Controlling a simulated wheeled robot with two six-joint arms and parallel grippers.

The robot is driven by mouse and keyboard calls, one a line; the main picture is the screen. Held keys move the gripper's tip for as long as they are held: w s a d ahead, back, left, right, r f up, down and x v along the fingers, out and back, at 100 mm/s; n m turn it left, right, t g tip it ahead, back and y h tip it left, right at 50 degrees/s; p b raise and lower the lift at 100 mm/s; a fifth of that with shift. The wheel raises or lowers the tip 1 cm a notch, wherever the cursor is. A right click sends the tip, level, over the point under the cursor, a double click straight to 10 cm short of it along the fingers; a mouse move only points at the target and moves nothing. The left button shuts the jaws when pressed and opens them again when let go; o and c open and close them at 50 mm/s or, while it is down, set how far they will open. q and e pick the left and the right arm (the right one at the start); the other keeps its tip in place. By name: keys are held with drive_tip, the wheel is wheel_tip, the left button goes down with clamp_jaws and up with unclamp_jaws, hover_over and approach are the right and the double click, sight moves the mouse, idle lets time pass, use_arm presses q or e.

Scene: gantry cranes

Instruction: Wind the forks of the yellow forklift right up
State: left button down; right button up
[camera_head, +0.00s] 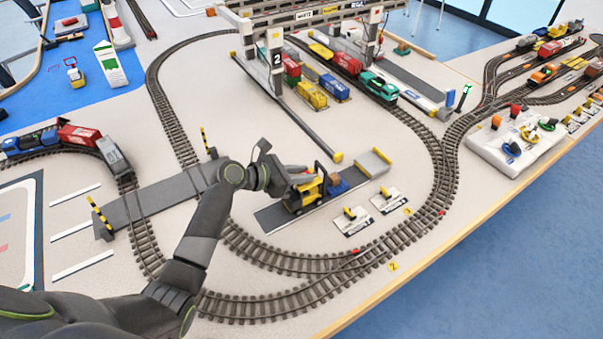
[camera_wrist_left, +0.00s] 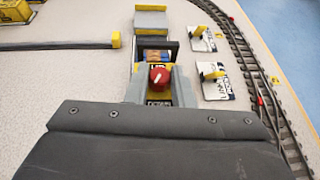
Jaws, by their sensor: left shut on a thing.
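The yellow forklift (camera_head: 305,198) stands on a dark grey strip in the middle of the layout, with a blue load (camera_head: 337,187) at its front. A red knob (camera_wrist_left: 158,76) with a white mark sits on the forklift in the left wrist view. My left gripper (camera_head: 300,178) reaches over the forklift from above and is shut on this knob, with one grey finger on each side in the wrist view (camera_wrist_left: 159,84). The gripper hides part of the forklift. The forks cannot be made out clearly. My right gripper is not in view.
A yellow-ended platform (camera_head: 376,160) stands ahead of the forklift. Two small plates with yellow levers (camera_head: 352,220) lie beside the strip. Railway track (camera_head: 300,260) curves around. A gantry crane (camera_head: 275,60) and a bar with a yellow end (camera_head: 337,157) stand behind.

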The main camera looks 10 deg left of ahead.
use_arm(q)
drive_tip(key=m+g, duration=0.1)
drive_tip(key=m+g+h, duration=0.1)
drive_tip(key=m+g+h+b, duration=0.1)
drive_tip(key=shift+w+a, duration=0.15)
drive_tip(key=shift+w, duration=0.1)
drive_tip(key=m+g, duration=0.1)
drive_tip(key=m+g+h+b, duration=0.1)
drive_tip(key=g, duration=0.1)
drive_tip(key=shift+w+f+m+b, duration=0.15)
drive_tip(key=shift+m+b, duration=0.15)
drive_tip(key=shift+m, duration=0.1)
drive_tip(key=m+g+b, duration=0.1)
drive_tip(key=g+b, duration=0.1)
drive_tip(key=m+g+b, duration=0.1)
drive_tip(key=m+b, duration=0.1)
drive_tip(key=m+g+b, duration=0.1)
drive_tip(key=g+b, duration=0.1)
drive_tip(key=shift+w+f+m+g, duration=0.1)
drive_tip(key=shift+w+m+g, duration=0.2)
drive_tip(key=shift+m+g+y+b, duration=0.4)
drive_tip(key=shift+m+g+b, duration=0.45)
drive_tip(key=shift+b, duration=0.35)
drive_tip(key=shift+m+g+b, duration=0.35)
drive_tip(key=shift+g+b, duration=0.2)
drive_tip(key=shift+b, duration=0.55)
drive_tip(key=shift+g, duration=0.3)
drive_tip(key=shift+m, duration=0.3)
